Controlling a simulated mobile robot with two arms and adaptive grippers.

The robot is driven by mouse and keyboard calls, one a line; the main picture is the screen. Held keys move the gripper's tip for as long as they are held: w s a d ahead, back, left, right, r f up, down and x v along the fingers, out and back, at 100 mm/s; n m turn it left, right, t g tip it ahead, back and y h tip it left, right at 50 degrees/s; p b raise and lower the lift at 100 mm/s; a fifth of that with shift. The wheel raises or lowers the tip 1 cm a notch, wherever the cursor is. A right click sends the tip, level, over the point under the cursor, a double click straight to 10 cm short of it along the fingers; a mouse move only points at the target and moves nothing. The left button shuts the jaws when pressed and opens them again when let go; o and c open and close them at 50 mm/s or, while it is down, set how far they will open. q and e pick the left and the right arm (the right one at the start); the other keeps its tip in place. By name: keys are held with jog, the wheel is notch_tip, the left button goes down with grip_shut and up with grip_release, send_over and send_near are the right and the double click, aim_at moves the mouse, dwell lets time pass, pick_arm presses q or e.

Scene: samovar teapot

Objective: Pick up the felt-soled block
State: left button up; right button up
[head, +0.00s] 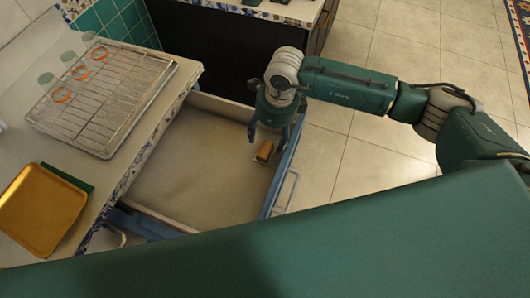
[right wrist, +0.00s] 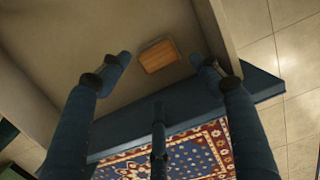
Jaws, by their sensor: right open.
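The felt-soled block (head: 265,151) is a small orange-brown wooden block lying in an open drawer (head: 195,165), near the drawer's front wall. In the right wrist view the block (right wrist: 158,56) shows its wooden face, with a pale edge along one side; its sole is hidden. My right gripper (head: 268,138) is open and points down over the block. My left gripper is not in view.
The drawer's blue front with its handle (head: 287,192) stands close beside the gripper. The counter at left holds a wire rack on a tray (head: 101,97), glasses (head: 46,78) and a golden tray (head: 40,211). The rest of the drawer floor looks clear.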

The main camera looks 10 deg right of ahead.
aim_at(265, 149)
jog(key=f, duration=0.1)
jog(key=f+b, duration=0.1)
jog(key=f, duration=0.2)
jog(key=shift+w+a+b, duration=0.15)
jog(key=shift+a+b, duration=0.1)
jog(key=shift+b, duration=0.1)
jog(key=f+b, duration=0.3)
jog(key=f, duration=0.1)
jog(key=shift+a+f, duration=0.1)
jog(key=shift+a, duration=0.2)
jog(key=shift+w+f, duration=0.2)
jog(key=shift+f, duration=0.25)
jog(key=shift+r, duration=0.1)
jog(key=shift+s, duration=0.1)
jog(key=c, duration=1.1)
